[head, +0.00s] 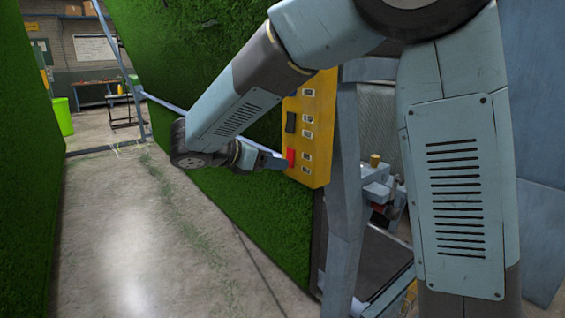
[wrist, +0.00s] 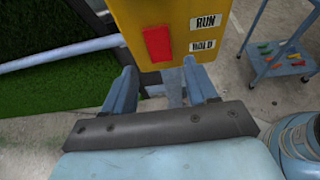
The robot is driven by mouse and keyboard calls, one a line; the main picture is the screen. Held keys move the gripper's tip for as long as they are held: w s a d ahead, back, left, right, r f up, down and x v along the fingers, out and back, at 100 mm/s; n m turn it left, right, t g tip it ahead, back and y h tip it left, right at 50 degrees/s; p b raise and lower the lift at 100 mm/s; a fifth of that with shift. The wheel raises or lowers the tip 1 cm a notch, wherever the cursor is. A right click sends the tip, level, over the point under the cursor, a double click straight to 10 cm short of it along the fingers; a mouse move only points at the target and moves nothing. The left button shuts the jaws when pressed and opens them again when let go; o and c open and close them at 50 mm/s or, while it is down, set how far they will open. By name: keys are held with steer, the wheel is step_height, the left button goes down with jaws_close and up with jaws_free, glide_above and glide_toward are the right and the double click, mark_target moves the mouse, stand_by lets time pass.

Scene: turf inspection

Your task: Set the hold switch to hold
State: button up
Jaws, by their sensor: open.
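The hold switch is a red block (wrist: 158,44) on a yellow panel (wrist: 178,10). Labels beside it read RUN (wrist: 206,22), above, and HOLD (wrist: 202,46), below. I cannot tell which way it is set. In the head view the red switch (head: 291,157) is low on the yellow panel (head: 322,115). My gripper (wrist: 160,62) is open and empty, its fingers apart to the left and right just below the switch in the wrist view. In the head view my gripper (head: 284,163) is close to the switch; I cannot tell whether it touches.
A black switch (head: 291,122) sits above the red one. Artificial turf walls (head: 240,215) flank a clear concrete floor (head: 140,240). A grey frame post (head: 345,200) stands right of the panel. A blue cart (wrist: 278,58) with colourful items is at the right in the wrist view.

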steer(key=shift+x, duration=1.75)
steer(key=c, duration=1.1)
steer(key=shift+o, duration=0.2)
steer(key=shift+f+t+h, duration=0.15)
steer(key=shift+t+h, duration=0.25)
steer(key=shift+h, duration=0.25)
steer(key=shift+f+t+h, duration=0.2)
steer(key=shift+t+h, duration=0.2)
steer(key=shift+h, duration=0.25)
steer(key=o, duration=1.1)
steer(key=shift+c, duration=0.2)
steer(key=v, duration=1.3)
steer(key=shift+s+a, duration=0.2)
steer(key=shift+a, duration=0.1)
